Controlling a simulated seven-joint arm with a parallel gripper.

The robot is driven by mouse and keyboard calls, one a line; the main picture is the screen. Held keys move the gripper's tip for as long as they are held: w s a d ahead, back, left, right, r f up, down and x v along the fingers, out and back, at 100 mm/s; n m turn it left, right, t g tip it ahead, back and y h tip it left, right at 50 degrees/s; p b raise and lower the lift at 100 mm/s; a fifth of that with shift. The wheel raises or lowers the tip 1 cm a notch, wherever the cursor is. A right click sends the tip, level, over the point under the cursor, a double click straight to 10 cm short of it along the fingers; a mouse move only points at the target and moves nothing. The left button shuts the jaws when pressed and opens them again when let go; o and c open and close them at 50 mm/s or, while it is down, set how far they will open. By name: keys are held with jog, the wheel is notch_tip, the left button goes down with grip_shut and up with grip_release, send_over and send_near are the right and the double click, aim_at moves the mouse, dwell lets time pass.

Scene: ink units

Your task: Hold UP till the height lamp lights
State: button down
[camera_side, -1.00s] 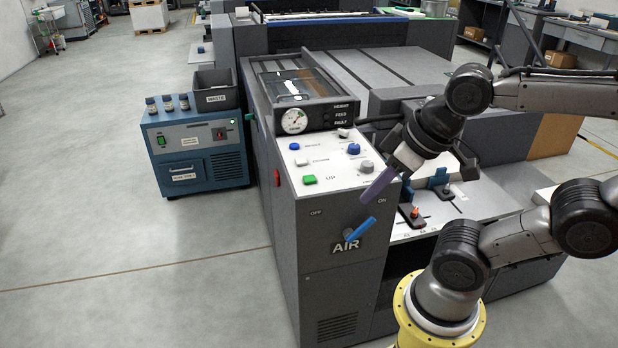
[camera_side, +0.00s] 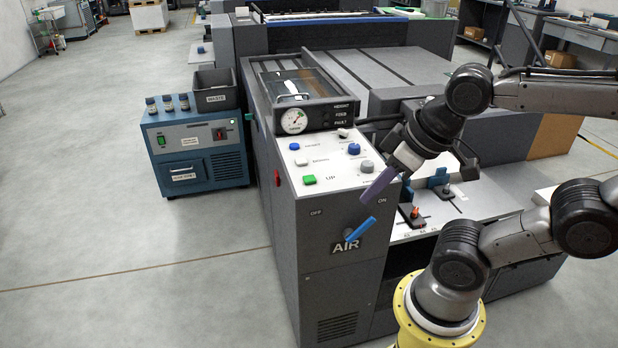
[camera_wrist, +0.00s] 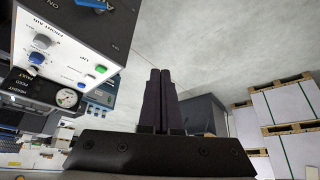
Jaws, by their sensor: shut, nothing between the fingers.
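The green UP button (camera_side: 309,180) sits at the front left of the white control panel (camera_side: 335,182); it also shows in the wrist view (camera_wrist: 101,69). The HEIGHT lamp label (camera_side: 342,106) is at the top of a dark strip above FEED and FAULT; I see no lit lamp beside it. My gripper (camera_side: 366,199) is shut and empty, its purple-grey fingers pointing down-left near the panel's right front edge, above the blue AIR lever (camera_side: 361,229). The fingers are apart from the UP button. In the wrist view the closed fingers (camera_wrist: 160,75) point away from the camera.
The panel also carries a blue button (camera_side: 294,146), a white button (camera_side: 301,162) and knobs (camera_side: 354,149). A round gauge (camera_side: 294,121) stands behind it. A red part (camera_side: 277,177) is on the cabinet's left side. A blue unit (camera_side: 195,150) stands to the left.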

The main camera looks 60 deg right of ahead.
dwell(0.3)
jog(key=w+a+r+m+y, duration=0.3)
jog(key=w+a+r+m, duration=0.1)
jog(key=w+m, duration=0.25)
jog(key=w+d+m+y, duration=0.2)
jog(key=w+d+m, duration=0.3)
jog(key=w, duration=0.6)
jog(key=w+d+f+m+t, duration=0.1)
jog(key=d+f+m, duration=0.3)
jog(key=d, duration=0.5)
jog(key=w+d+f+m+t, duration=0.1)
jog(key=w+d+f+m, duration=0.2)
jog(key=d, duration=0.7)
notch_tip(320, 180, down, 2)
jog(key=m, duration=0.3)
jog(key=shift+w+t+h, duration=0.3)
jog(key=shift+w+h, duration=0.05)
jog(key=shift+h, duration=0.05)
